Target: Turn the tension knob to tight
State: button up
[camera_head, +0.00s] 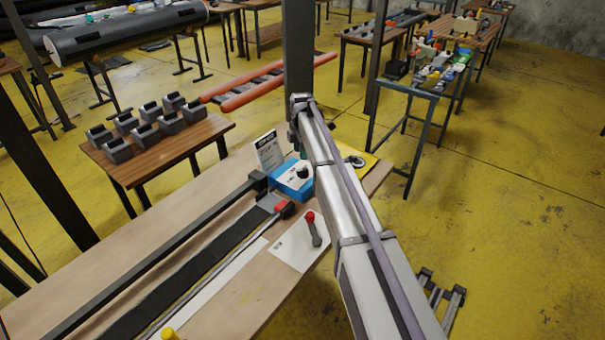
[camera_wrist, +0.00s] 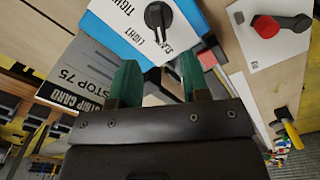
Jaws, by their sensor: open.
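The tension knob (camera_wrist: 158,14) is a black round knob with a pointer bar, on a white face marked TIGHT, LIGHT and a partly covered third word starting "SLA". Its bar points down the wrist picture, toward that third word. The face tops a blue box (camera_head: 284,187), where the black knob (camera_head: 302,172) also shows in the head view. My gripper (camera_wrist: 160,66) is open, its two green fingers apart and empty. The fingertips are short of the knob, which lies beyond them at the top of the wrist view. In the head view my gripper (camera_head: 301,153) is over the box, mostly hidden.
A grey card (camera_head: 268,151) marked STOP 75 stands behind the box. A red-topped lever (camera_head: 312,228) on a white plate and a dark rail (camera_head: 160,245) lie nearer on the bench. A yellow plate (camera_head: 360,160) is to the right. Other tables stand behind.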

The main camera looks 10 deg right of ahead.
aim_at(303, 170)
notch_tip(303, 170, down, 8)
jog(key=b, duration=0.6)
jog(key=shift+w+d+f+b, duration=0.1)
jog(key=shift+f+b, duration=0.15)
jog(key=shift+b, duration=0.1)
jog(key=shift+r, duration=0.1)
jog(key=shift+c, duration=0.2)
grip_shut()
